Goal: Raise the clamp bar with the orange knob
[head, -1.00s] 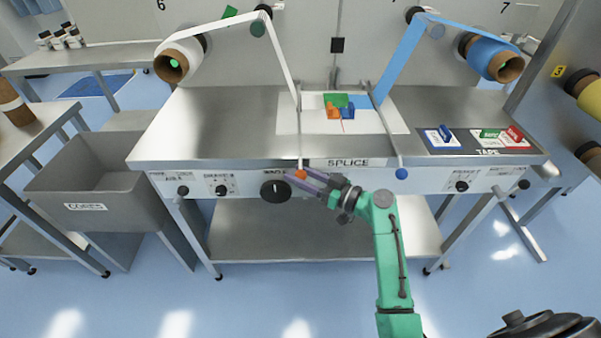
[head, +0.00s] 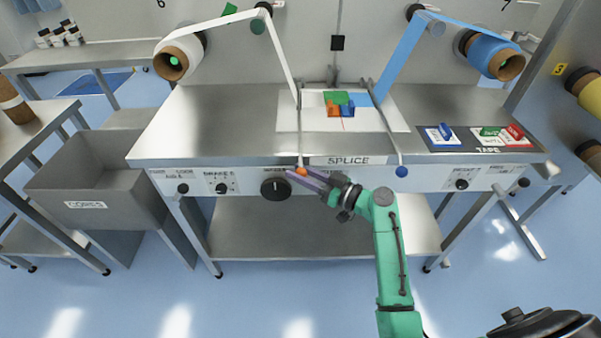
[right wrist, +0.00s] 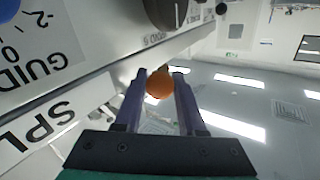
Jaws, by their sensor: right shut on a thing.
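The orange knob (head: 301,171) sits at the front end of the left clamp bar (head: 299,130), which runs back over the splice plate (head: 378,121). My right gripper (head: 297,174) comes from the right and is shut on the orange knob. The right wrist view shows the knob (right wrist: 159,84) between the two purple fingers (right wrist: 160,92). The bar appears low, along the plate. The other clamp bar, with the blue knob (head: 402,172), lies to the right. My left gripper is not in view.
A black dial (head: 276,189) is on the bench front just left of the gripper. White web (head: 278,45) and blue web (head: 402,55) come down from above. A grey bin (head: 95,180) stands at the left.

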